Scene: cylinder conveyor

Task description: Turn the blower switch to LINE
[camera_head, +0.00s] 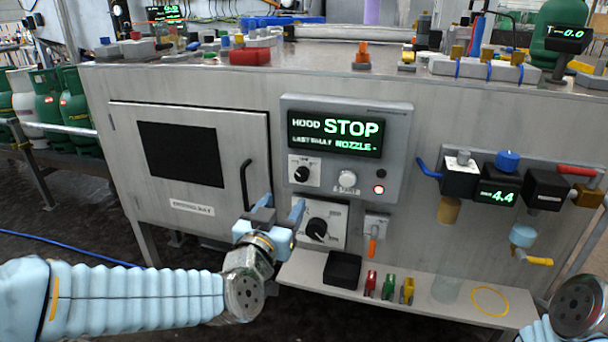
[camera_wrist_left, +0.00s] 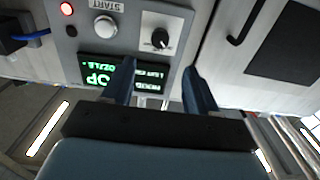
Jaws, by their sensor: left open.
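A grey control box (camera_head: 396,106) on the cabinet front has a lit display (camera_head: 335,133) with green text including "HOOD" and "STOP". Under the display is a small black rotary knob (camera_head: 303,173) on a white plate; its lettering is too small to read. A larger black knob (camera_head: 317,229) sits on a plate below the box. I cannot read which is the blower switch. My left gripper (camera_head: 283,206) is open and empty, below the small knob and left of the larger one. In the left wrist view the small knob (camera_wrist_left: 160,39) lies ahead, between the fingers (camera_wrist_left: 160,67) and apart from them.
A pale round button (camera_head: 347,179) and a lit red lamp (camera_head: 379,189) are right of the small knob. The cabinet door handle (camera_head: 245,185) is close on the left. An orange-handled valve (camera_head: 373,245) hangs at right. A shelf (camera_head: 440,302) with clips juts out below.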

